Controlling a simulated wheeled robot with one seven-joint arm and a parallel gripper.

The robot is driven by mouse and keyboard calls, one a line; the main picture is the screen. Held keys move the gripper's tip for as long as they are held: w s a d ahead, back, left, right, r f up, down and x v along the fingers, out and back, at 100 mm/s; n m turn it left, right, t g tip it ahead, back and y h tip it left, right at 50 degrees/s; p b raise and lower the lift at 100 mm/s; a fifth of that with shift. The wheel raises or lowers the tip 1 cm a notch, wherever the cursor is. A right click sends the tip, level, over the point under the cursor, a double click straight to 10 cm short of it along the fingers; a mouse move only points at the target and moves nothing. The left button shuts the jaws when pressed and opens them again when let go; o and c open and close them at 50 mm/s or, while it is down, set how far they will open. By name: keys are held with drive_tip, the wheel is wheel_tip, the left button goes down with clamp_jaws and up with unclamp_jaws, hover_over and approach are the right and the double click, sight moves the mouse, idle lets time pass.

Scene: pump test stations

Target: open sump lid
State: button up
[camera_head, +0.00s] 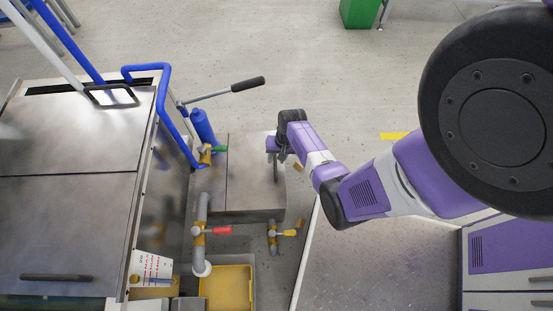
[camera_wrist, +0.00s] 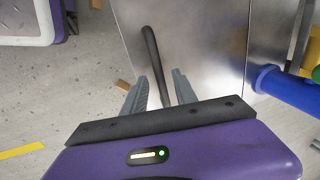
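A low metal box (camera_head: 250,185), which looks like the sump, stands on the floor. A seam divides its top, and its right part looks like a lid. A dark bar handle (camera_wrist: 151,50) runs along this lid; it also shows in the head view (camera_head: 275,172). My gripper (camera_wrist: 160,90) is over the handle, with its two grey fingers apart, one on each side of the bar. I cannot tell whether they touch it. In the head view my gripper (camera_head: 272,148) is above the box's right part. The lid looks flat and closed.
A large metal tank (camera_head: 70,210) with handled covers and blue pipes stands at left. Pipes with a green valve (camera_head: 219,149), a red valve (camera_head: 218,230) and a yellow valve (camera_head: 288,233) surround the box. A yellow tray (camera_head: 228,288) is below. Open floor lies behind.

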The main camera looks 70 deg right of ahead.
clamp_jaws()
idle(1.5)
